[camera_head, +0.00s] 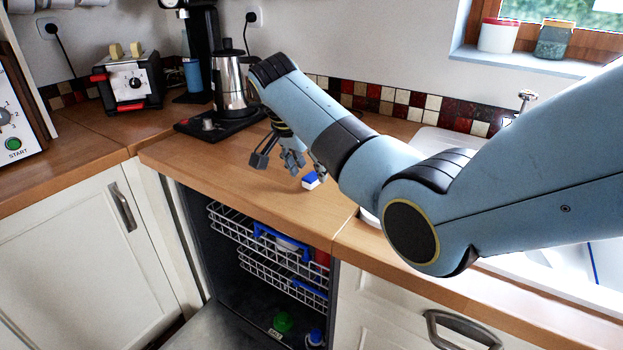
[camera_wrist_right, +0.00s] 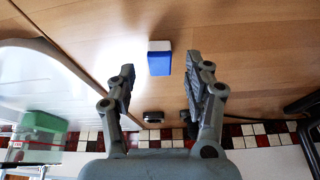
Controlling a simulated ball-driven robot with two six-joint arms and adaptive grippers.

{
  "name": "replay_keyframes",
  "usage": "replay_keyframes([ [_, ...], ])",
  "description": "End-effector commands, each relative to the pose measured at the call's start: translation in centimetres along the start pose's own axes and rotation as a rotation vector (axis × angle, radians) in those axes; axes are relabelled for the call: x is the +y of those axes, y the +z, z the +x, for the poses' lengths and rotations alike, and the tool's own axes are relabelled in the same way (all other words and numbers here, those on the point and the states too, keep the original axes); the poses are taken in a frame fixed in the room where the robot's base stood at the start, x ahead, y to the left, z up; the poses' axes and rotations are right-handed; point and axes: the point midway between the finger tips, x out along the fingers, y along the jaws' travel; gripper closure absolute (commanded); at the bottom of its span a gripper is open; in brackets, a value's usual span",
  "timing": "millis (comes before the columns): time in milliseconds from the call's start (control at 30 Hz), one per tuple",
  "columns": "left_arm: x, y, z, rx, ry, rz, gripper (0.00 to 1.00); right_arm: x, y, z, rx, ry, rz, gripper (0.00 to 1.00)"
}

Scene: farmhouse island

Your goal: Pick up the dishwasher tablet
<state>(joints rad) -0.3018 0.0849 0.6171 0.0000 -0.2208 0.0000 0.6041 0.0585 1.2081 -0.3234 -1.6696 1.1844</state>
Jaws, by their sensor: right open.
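The dishwasher tablet (camera_head: 311,180) is a small blue and white block lying on the wooden worktop (camera_head: 215,165), close to the sink. In the right wrist view the tablet (camera_wrist_right: 159,57) lies on bare wood just beyond the fingertips, roughly midway across the gap. My right gripper (camera_head: 280,162) is above the worktop, to the left of the tablet in the head view. In the right wrist view the gripper (camera_wrist_right: 162,80) is open, with nothing between its fingers. My left gripper is in neither view.
A toaster (camera_head: 132,82) is further left. The open dishwasher with its rack (camera_head: 262,240) is below the worktop edge. The white sink (camera_head: 440,143) is to the right.

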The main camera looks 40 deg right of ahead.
Motion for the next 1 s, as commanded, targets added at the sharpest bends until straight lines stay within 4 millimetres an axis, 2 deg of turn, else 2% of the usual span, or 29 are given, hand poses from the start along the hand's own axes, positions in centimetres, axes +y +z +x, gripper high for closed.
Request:
replay_keyframes([
  [133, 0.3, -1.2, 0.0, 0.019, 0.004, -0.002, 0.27, 0.0, -0.1, 1.7, 0.001, 0.000, 0.001, 0.48],
  [400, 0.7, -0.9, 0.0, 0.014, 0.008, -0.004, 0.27, 0.0, 0.0, 2.0, 0.000, -0.001, 0.001, 0.49],
  [733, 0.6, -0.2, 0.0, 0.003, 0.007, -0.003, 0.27, -0.1, 0.0, 2.0, 0.000, -0.001, 0.001, 0.93],
  [1000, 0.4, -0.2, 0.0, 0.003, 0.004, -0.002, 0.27, -0.1, -0.1, 1.9, 0.001, -0.002, 0.001, 0.94],
])
